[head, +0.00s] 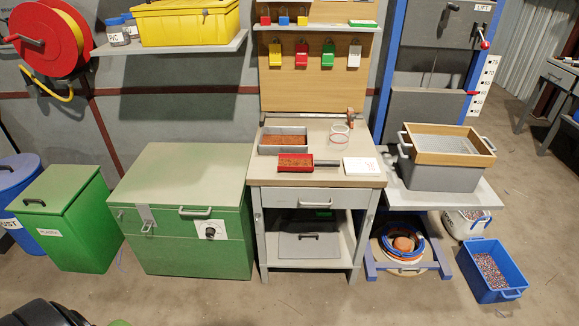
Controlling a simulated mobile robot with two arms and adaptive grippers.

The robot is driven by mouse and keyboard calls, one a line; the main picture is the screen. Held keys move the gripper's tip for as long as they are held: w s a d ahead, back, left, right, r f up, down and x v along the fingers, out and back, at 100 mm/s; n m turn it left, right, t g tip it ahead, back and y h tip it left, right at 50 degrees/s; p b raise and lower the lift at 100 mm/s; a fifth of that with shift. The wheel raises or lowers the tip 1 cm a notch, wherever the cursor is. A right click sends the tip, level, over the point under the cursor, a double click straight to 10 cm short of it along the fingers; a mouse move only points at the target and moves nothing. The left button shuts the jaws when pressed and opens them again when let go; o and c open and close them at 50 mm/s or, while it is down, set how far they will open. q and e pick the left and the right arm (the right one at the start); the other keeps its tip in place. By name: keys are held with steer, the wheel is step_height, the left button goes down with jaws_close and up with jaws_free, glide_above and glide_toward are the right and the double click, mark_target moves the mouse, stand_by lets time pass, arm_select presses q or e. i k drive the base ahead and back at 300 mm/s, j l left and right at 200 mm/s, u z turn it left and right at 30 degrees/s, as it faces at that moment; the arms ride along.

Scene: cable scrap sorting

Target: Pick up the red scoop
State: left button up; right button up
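The red scoop (295,162) lies on the workbench top (315,180), near its front edge. Its shallow red pan holds brownish-red granules and points left. Its dark handle (326,163) points right, towards a white card. Just behind the scoop stands a grey tray (283,148) filled with similar granules; from here I cannot tell whether the two touch. Neither of my grippers is recognisable in the head view, and nothing is holding the scoop.
A white card (361,166) lies right of the scoop handle. Behind it are a pale ring (340,129) and a small brownish tool (350,118). A wood-framed sieve on a grey bin (440,178) stands right of the bench, a green chest (182,210) left.

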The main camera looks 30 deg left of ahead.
mark_target(287, 162)
steer(key=i+l+u, duration=0.1)
steer(key=i+u, duration=0.15)
steer(key=u, duration=0.15)
steer(key=i+l+u, duration=0.2)
steer(key=u, duration=0.25)
steer(key=i+l+u, duration=0.2)
steer(key=u, duration=0.2)
